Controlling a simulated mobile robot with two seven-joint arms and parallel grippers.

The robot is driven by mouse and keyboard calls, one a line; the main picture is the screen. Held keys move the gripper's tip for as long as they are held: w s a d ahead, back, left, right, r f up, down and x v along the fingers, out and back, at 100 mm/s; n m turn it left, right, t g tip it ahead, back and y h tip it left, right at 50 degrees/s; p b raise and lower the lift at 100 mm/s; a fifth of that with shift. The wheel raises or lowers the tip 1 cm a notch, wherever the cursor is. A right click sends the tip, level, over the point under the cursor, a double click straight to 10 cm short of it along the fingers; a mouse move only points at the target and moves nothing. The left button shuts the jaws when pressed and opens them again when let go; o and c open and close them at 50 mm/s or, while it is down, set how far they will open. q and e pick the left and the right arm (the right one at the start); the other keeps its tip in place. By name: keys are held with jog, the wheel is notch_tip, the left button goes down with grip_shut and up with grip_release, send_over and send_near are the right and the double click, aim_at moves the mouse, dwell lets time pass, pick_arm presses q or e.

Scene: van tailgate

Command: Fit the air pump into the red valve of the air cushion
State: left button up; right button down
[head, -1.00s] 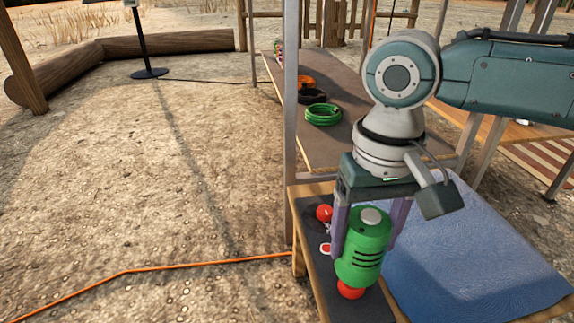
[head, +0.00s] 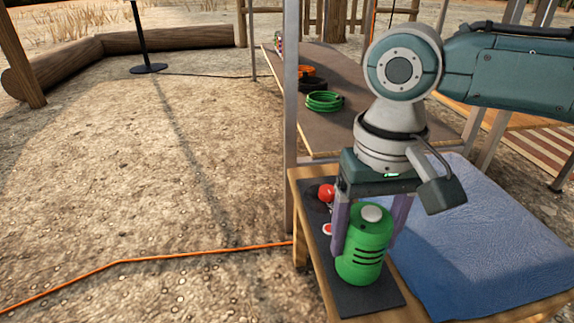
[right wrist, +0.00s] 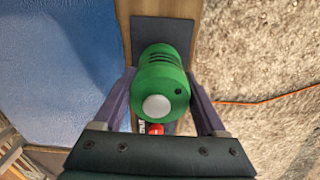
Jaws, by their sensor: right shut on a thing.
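My right gripper (head: 368,235) is shut on the green air pump (head: 364,250), with one finger on each side. The pump is upright, its round grey top facing up, over the dark mat on the table's left side. The right wrist view shows the pump (right wrist: 162,82) between the fingers from above. The blue air cushion (head: 470,240) lies to the right of the pump. No red valve shows clearly under the pump; its lower end hides what is beneath, and I cannot tell whether they touch. My left gripper is not in view.
A red round thing (head: 326,193) and a small red-and-white thing (head: 328,229) are just behind the pump. The dark mat (head: 350,302) has bare room in front. Coiled green hose (head: 324,101) lies on the table behind. An orange cable (head: 150,257) crosses the ground.

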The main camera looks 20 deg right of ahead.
grip_release()
notch_tip(320, 180, up, 10)
jog(key=p, duration=0.8)
